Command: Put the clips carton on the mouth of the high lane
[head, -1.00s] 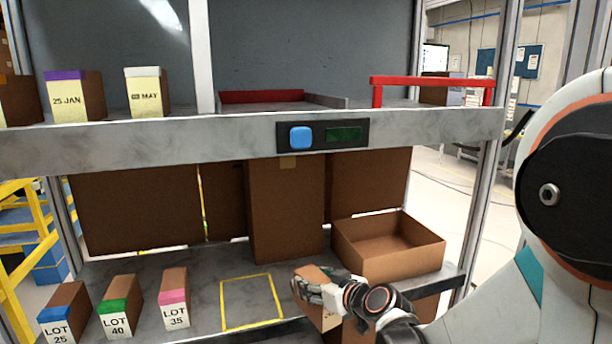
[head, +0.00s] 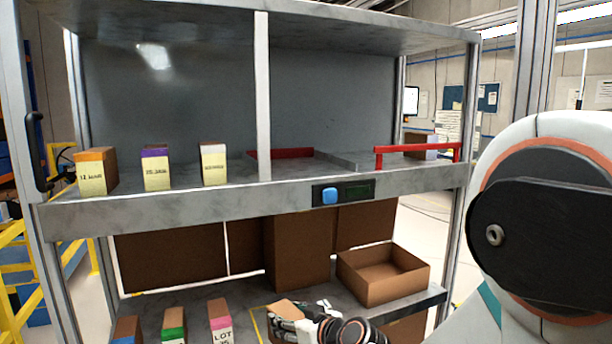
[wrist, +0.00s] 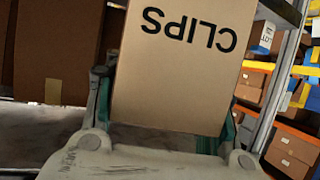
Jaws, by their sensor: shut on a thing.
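The clips carton (wrist: 180,75) is a tan box whose CLIPS lettering reads upside down in the wrist view. My gripper (wrist: 165,125) is shut on it, with a finger at each side. In the head view the carton (head: 282,308) and my gripper (head: 300,322) are low at the bottom edge, by the lower shelf and below the upper deck. The upper deck (head: 350,160) has a red bar (head: 290,153) at the back and a raised red rail (head: 415,149) at the right. I cannot tell which part is the high lane's mouth.
Three dated cartons (head: 157,168) stand on the upper deck's left. A panel with a blue button (head: 330,196) is on its front edge. Three LOT cartons (head: 220,322) stand on the lower shelf, left of a yellow outline (head: 256,328). An open brown box (head: 385,285) is at right.

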